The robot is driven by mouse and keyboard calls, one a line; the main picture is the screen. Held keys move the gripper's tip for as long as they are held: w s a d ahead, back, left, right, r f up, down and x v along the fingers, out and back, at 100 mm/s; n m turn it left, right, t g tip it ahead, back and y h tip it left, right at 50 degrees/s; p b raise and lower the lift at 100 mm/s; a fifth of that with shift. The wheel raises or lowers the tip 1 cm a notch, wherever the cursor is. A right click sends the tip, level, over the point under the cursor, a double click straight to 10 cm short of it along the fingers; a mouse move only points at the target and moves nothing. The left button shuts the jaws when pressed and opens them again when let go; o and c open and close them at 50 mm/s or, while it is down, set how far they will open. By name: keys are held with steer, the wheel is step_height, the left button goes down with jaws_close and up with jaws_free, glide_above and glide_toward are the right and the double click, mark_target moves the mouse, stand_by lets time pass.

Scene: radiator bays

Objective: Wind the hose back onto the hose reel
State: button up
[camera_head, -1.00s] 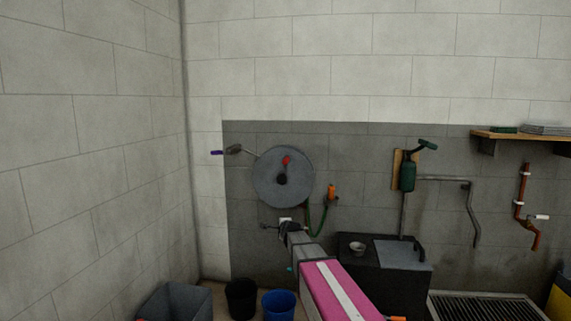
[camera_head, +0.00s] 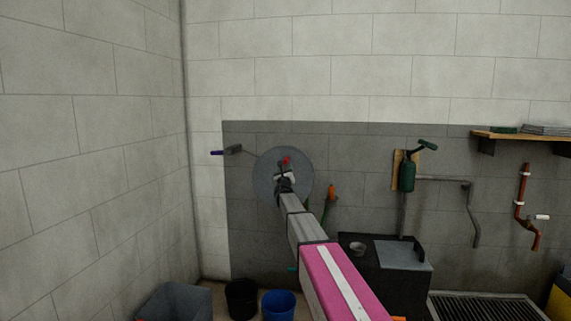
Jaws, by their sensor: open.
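The hose reel (camera_head: 264,172) is a round grey disc on the dark wall panel, with a red knob (camera_head: 286,160) near its upper middle. My gripper (camera_head: 285,177) is open in front of the reel's centre, just below the red knob. I cannot tell if it touches the reel. The green hose (camera_head: 325,212) hangs at the reel's lower right, mostly hidden behind my arm, with an orange nozzle (camera_head: 331,192) at its upper end.
A black bucket (camera_head: 241,300), a blue bucket (camera_head: 278,305) and a grey bin (camera_head: 175,304) stand on the floor below. A dark bench (camera_head: 400,285) with a small bowl (camera_head: 357,248) is at right. A green hand pump (camera_head: 407,176) and a red pipe (camera_head: 522,200) are on the wall.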

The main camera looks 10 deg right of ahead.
mark_target(285, 162)
steer(key=x, duration=0.8)
steer(key=shift+w, duration=0.1)
jaws_close()
